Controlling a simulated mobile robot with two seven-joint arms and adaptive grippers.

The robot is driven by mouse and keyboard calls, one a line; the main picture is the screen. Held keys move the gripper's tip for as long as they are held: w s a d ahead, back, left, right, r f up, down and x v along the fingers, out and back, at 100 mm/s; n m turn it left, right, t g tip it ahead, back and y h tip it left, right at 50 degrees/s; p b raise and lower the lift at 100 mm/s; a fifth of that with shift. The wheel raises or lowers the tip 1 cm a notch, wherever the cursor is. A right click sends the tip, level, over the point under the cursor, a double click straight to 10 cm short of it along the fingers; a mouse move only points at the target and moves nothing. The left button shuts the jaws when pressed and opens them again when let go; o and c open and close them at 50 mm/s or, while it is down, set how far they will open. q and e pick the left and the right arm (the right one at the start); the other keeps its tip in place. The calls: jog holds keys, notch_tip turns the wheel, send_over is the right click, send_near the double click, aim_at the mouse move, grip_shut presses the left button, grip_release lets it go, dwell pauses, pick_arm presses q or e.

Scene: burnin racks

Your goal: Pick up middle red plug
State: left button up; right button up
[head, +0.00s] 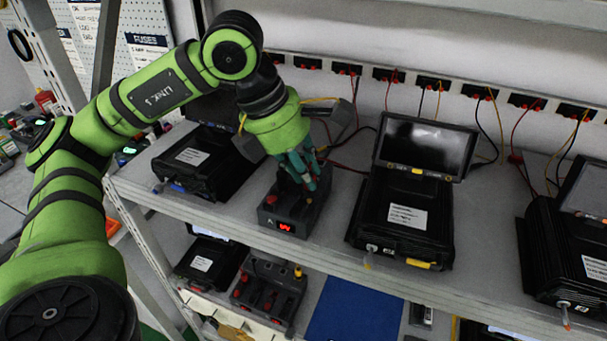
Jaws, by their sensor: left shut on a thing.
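My left gripper (306,178) reaches down from above onto the dark plug block (283,216) on the upper shelf. Its teal fingers are closed on a plug at the middle of the block; the fingers hide most of it, so its colour and how deep it sits cannot be told. A red plug (271,199) shows to the left of the fingers. The block has a lit red display on its front. My right gripper is not in view.
Black units with screens stand on both sides, one at left (199,165) and one at right (408,210). Red and black sockets with hanging cables line the wall behind. A lower shelf holds another plug block (268,290) and a blue mat (352,312).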

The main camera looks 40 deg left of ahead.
pick_arm(q)
jog(key=s+d+b, duration=0.5)
jog(key=s+d, duration=0.4)
jog(key=s, duration=0.3)
jog(key=shift+d, duration=0.15)
